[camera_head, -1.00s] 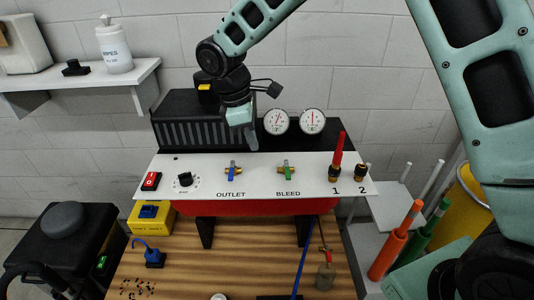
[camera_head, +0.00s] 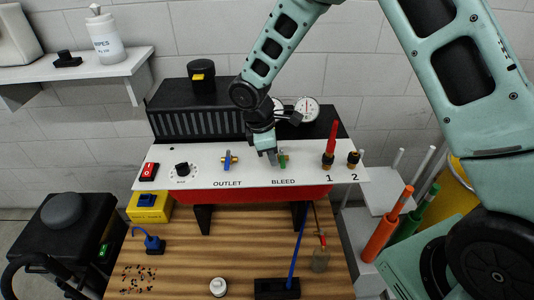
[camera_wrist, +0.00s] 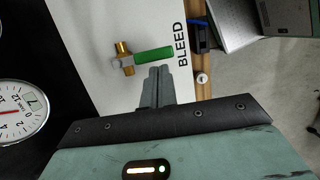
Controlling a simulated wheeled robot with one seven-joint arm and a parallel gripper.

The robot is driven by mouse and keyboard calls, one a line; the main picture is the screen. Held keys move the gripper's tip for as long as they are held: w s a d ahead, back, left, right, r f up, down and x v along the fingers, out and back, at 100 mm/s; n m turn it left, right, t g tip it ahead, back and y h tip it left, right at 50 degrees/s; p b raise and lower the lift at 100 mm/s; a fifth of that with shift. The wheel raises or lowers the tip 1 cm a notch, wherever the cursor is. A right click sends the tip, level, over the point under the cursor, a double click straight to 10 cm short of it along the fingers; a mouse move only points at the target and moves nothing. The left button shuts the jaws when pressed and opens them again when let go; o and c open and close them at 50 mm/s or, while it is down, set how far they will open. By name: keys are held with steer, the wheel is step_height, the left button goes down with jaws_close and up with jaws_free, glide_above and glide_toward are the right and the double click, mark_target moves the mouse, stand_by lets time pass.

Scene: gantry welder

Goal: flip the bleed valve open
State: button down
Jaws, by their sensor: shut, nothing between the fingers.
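The bleed valve has a brass body with a green lever (camera_head: 283,160) and sits on the white panel (camera_head: 200,180) above the label BLEED. In the wrist view its green lever (camera_wrist: 154,55) points from the brass body toward the label. My gripper (camera_head: 270,160) is shut and empty, just left of the bleed valve in the head view. In the wrist view the closed fingertips (camera_wrist: 158,72) are right beside the green lever; I cannot tell whether they touch it. The outlet valve with a blue lever (camera_head: 227,162) stands further left.
Two gauges stand behind the panel; one gauge (camera_head: 307,109) shows clearly, the other is partly hidden by my arm. A red switch (camera_head: 149,171) and black knob (camera_head: 183,169) are at left. A red-topped fitting (camera_head: 330,145) stands at right. The wooden bench (camera_head: 190,260) lies below.

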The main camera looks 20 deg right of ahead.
steer(key=shift+s+d+n, duration=0.25)
steer(key=shift+d+n, duration=0.05)
steer(key=shift+n, duration=0.5)
steer(key=shift+s+d+n+t+p, duration=0.2)
steer(key=shift+d+n+p, duration=0.05)
steer(key=shift+n, duration=0.3)
steer(key=shift+s+d+n+t+p, duration=0.15)
steer(key=shift+d+n+t+p, duration=0.1)
steer(key=shift+n, duration=0.3)
steer(key=d+n, duration=0.1)
steer(key=n+t, duration=0.1)
steer(key=n, duration=0.1)
steer(key=shift+s+d+n, duration=0.3)
steer(key=shift+d, duration=0.05)
steer(key=d+n, duration=0.1)
steer(key=n, duration=0.1)
steer(key=n+p, duration=0.1)
steer(key=shift+d+n+t, duration=0.35)
steer(key=shift+d+n, duration=0.05)
steer(key=d+n, duration=0.1)
steer(key=n, duration=0.1)
steer(key=d+n+y, duration=0.1)
steer(key=n, duration=0.1)
steer(key=shift+w+t+p, duration=0.3)
steer(key=shift+w+p, duration=0.05)
steer(key=shift+w, duration=0.05)
steer(key=shift+w+a, duration=0.1)
steer(key=shift+a, duration=0.05)
